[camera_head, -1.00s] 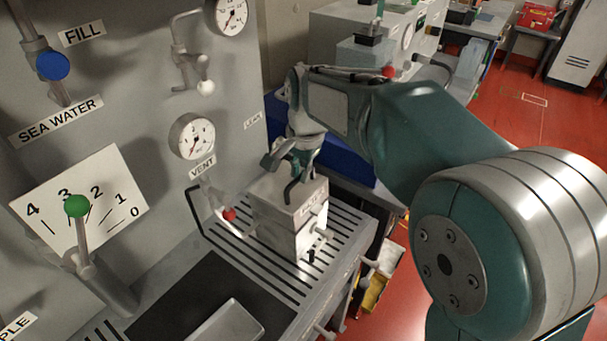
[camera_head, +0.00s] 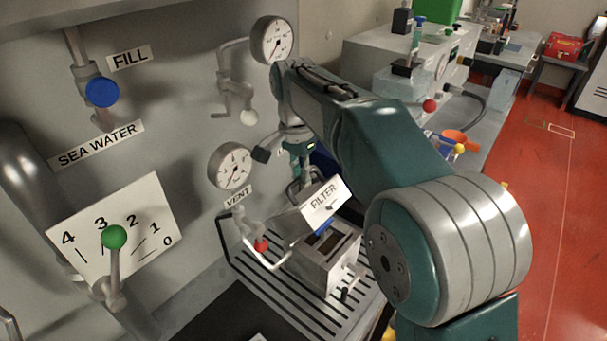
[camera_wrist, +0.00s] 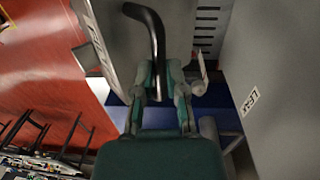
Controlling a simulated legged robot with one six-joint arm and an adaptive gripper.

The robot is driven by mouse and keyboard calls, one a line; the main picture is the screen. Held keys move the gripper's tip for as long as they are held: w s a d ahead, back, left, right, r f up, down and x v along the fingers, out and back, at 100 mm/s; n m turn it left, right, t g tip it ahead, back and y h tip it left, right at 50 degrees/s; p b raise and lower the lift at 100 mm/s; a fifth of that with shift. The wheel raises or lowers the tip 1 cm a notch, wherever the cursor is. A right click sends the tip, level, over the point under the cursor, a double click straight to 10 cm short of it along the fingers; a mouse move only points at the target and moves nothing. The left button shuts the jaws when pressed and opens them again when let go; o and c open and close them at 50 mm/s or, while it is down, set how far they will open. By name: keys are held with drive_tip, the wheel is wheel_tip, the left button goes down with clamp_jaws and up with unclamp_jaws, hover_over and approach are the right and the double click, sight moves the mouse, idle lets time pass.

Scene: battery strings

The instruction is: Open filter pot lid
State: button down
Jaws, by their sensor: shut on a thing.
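The filter pot (camera_head: 325,262) is a grey metal box standing on the slatted grate. Its lid (camera_head: 322,205), marked FILTER, is tilted up above the box, and the box's open top with dark interior shows below it. My gripper (camera_head: 298,165) is at the upper back of the lid, partly hidden by my arm. In the wrist view my gripper (camera_wrist: 160,92) is shut on the dark curved lid handle (camera_wrist: 155,35). The lid also shows there at the upper left (camera_wrist: 98,40), seen edge-on.
The grey wall panel carries the VENT gauge (camera_head: 231,166) and a red-knobbed valve (camera_head: 261,246) close left of the pot. A green-knobbed lever (camera_head: 115,237) stands further left. Slatted grate (camera_head: 262,290) lies around the pot. Red floor is open at right.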

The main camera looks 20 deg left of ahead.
drive_tip(key=shift+w+a+f, duration=0.1)
drive_tip(key=shift+f, duration=0.05)
drive_tip(key=shift+w+a, duration=0.1)
drive_tip(key=shift+a, duration=0.25)
drive_tip(key=c, duration=0.7)
unclamp_jaws()
drive_tip(key=shift+d, duration=0.1)
